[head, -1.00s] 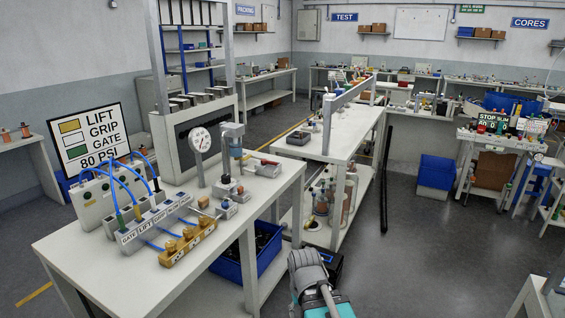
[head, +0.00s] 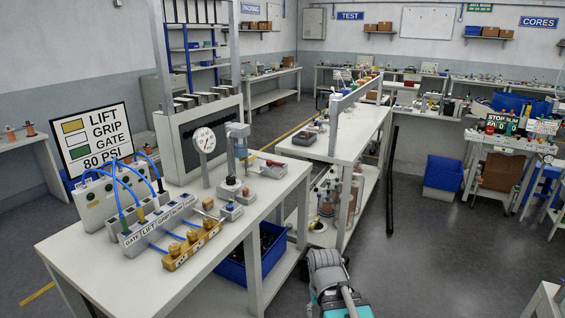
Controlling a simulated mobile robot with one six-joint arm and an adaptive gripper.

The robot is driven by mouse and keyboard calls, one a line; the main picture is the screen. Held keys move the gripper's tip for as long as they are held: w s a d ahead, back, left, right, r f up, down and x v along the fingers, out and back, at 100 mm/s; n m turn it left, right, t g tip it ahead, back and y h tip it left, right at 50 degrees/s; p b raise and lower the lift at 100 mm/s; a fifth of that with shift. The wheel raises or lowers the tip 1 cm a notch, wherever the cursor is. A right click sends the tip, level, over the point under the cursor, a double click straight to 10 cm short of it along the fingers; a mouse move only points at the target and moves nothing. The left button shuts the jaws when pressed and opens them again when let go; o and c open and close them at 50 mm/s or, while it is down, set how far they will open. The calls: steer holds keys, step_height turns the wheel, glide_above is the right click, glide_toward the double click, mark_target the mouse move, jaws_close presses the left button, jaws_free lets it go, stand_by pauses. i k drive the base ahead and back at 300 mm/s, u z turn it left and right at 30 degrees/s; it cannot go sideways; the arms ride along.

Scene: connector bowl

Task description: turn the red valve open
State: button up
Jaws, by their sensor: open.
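A small red part (head: 273,163), which looks like the handle of the red valve, sits on a grey block at the back right of the near bench, close to its right edge. It is too small to tell how far it is turned. A round white dial gauge (head: 204,140) stands on a post to its left. My gripper is not in view. Only a grey and teal part of my own arm shows at the bottom centre, well in front of the valve and apart from it.
The near white bench (head: 95,262) carries a block of labelled ports with blue hoses, and brass fittings (head: 192,245). A clear upright cylinder (head: 238,148) stands left of the valve. A blue bin (head: 250,262) is under the bench. Grey floor is open at right.

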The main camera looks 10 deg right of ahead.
mark_target(270, 161)
steer(key=i, duration=1.55)
steer(key=u, duration=0.1)
